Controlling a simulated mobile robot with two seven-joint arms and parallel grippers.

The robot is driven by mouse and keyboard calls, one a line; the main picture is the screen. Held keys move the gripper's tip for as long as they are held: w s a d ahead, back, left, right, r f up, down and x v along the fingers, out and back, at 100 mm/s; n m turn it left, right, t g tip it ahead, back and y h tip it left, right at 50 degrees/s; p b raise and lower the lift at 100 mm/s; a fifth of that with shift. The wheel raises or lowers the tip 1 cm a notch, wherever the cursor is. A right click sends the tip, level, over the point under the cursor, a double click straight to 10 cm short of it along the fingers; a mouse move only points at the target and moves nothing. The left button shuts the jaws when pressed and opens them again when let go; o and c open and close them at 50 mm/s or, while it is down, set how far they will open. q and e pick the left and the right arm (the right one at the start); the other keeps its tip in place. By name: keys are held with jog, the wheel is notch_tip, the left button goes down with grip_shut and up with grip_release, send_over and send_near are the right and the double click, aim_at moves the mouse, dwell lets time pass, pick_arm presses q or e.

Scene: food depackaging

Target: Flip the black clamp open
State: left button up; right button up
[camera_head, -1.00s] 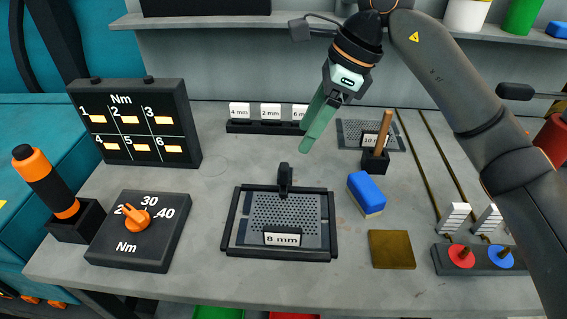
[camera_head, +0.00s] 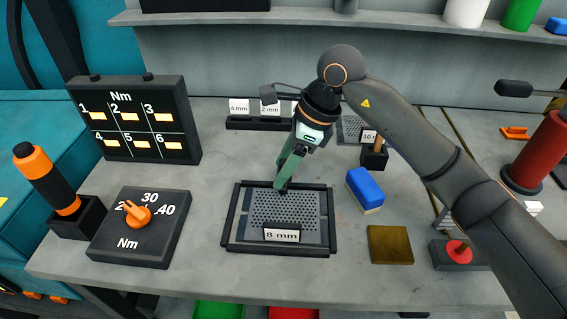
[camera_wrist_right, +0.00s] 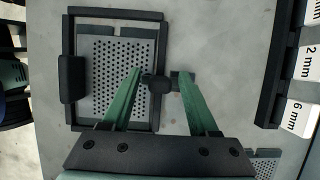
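The black clamp (camera_head: 283,186) is at the far edge of the black frame (camera_head: 228,232) that holds a perforated grey plate labelled 8 mm (camera_head: 262,208). My right gripper (camera_head: 285,179) is down at the clamp and hides most of it in the head view. In the right wrist view the clamp's black knob (camera_wrist_right: 158,85) lies between the two green fingertips of the right gripper (camera_wrist_right: 160,76). The fingers are apart, with small gaps seeming to show beside the knob. Whether either finger touches it is unclear. My left gripper is not in view.
A blue-topped sponge (camera_head: 366,188) and a brown square block (camera_head: 390,245) lie right of the frame. A black torque dial box (camera_head: 130,245) stands left. Label holders (camera_head: 248,123) stand behind. The table between dial and frame is clear.

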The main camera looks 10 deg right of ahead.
grip_shut()
dwell(1.2)
